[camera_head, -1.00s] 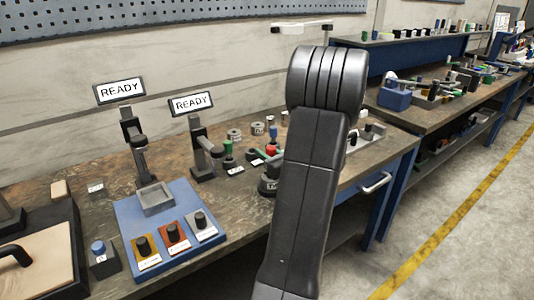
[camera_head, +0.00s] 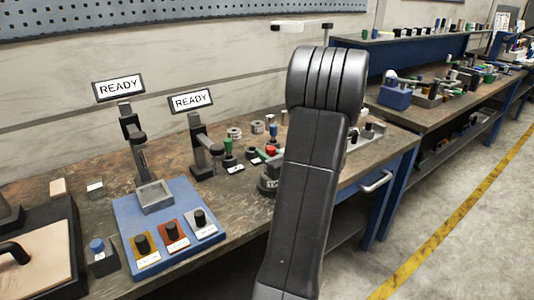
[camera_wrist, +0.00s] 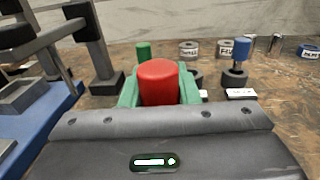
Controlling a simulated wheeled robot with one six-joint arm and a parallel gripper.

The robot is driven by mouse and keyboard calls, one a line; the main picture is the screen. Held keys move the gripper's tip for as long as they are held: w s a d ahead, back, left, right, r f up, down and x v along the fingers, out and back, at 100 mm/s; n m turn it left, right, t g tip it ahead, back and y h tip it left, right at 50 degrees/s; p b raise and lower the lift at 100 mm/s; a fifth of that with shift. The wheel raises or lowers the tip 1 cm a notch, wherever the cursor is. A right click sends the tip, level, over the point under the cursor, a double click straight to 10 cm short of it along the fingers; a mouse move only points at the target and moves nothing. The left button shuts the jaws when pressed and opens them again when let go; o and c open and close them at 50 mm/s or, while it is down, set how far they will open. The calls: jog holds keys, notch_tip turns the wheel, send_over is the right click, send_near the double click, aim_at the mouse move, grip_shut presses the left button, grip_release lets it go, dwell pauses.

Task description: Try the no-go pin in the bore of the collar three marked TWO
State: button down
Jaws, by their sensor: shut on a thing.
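My gripper (camera_wrist: 158,92) is shut on a red-topped pin (camera_wrist: 158,78), with its green fingers on either side. The pin's lower part is hidden by the gripper body. In the head view the red top (camera_head: 270,151) shows just left of my arm.
A blue-topped pin (camera_wrist: 241,52) stands in a dark base right of the gripper, beside a white card (camera_wrist: 241,93). A green pin (camera_wrist: 143,53) stands behind left. A stand (camera_head: 202,150) with a READY screen and a blue tray (camera_head: 128,222) are on the left.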

jog(key=shift+f+b, duration=1.35)
jog(key=shift+f, duration=0.2)
jog(key=shift+r, duration=0.15)
dwell(0.9)
jog(key=shift+r+p, duration=1.45)
jog(key=shift+r, duration=0.5)
notch_tip(320, 180, up, 5)
jog(key=p, duration=0.3)
jog(key=shift+p, duration=0.3)
